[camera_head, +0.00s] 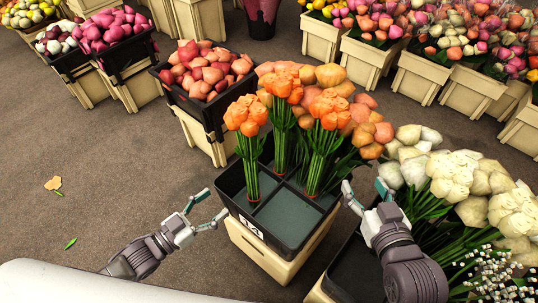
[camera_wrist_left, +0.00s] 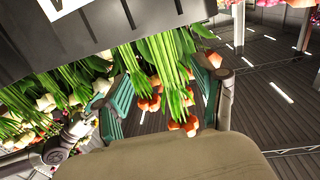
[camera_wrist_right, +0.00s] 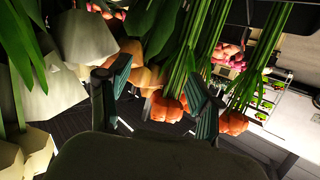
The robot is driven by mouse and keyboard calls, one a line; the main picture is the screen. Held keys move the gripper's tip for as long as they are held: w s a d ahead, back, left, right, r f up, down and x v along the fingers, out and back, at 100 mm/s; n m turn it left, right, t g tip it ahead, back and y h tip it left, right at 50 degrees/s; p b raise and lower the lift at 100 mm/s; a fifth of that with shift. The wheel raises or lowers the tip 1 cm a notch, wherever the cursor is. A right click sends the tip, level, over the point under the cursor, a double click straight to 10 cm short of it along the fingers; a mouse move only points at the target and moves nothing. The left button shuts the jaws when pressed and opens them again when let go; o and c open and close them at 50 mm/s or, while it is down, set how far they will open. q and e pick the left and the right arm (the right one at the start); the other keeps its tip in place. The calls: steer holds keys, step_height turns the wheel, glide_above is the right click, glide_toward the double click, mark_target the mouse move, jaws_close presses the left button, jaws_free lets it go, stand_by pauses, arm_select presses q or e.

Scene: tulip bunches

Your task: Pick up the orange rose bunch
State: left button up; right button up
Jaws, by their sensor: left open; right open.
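Three orange rose bunches with green stems stand upright in a black divided crate (camera_head: 285,243): front left (camera_head: 247,116), back (camera_head: 281,80) and right (camera_head: 329,108). My left gripper (camera_head: 213,204) is open and empty, just left of the crate and apart from the bunches. Orange blooms (camera_wrist_left: 188,125) and stems show beyond its fingers (camera_wrist_left: 162,95) in the left wrist view. My right gripper (camera_head: 365,186) is open at the crate's right side, near the right bunch. The right wrist view shows orange blooms (camera_wrist_right: 166,108) beyond its open fingers (camera_wrist_right: 158,88).
Peach and orange flowers (camera_head: 365,130) crowd behind the right bunch. White flowers (camera_head: 455,180) fill the crate at right, close to my right gripper. A black crate of red-pink flowers (camera_head: 205,72) stands behind. The floor (camera_head: 100,190) at left is mostly clear.

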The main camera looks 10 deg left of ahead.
mark_target(246, 178)
arm_select(q)
steer(key=b+x, duration=0.2)
steer(key=x, duration=0.5)
steer(key=shift+w+d+r, duration=0.15)
steer(key=shift+w, duration=0.1)
steer(key=shift+w+d, duration=0.25)
steer(key=b+x, duration=0.1)
steer(key=x, duration=0.4)
steer(key=shift+w+d+r+b, duration=0.15)
steer(key=shift+b, duration=0.25)
steer(key=shift+r, duration=0.1)
jaws_close()
arm_select(e)
step_height(246, 178, up, 15)
steer(key=s+a+t+y, duration=0.1)
steer(key=a+t+y, duration=0.1)
steer(key=t, duration=0.8)
steer(key=shift+s+y, duration=0.35)
steer(key=shift+y, duration=0.45)
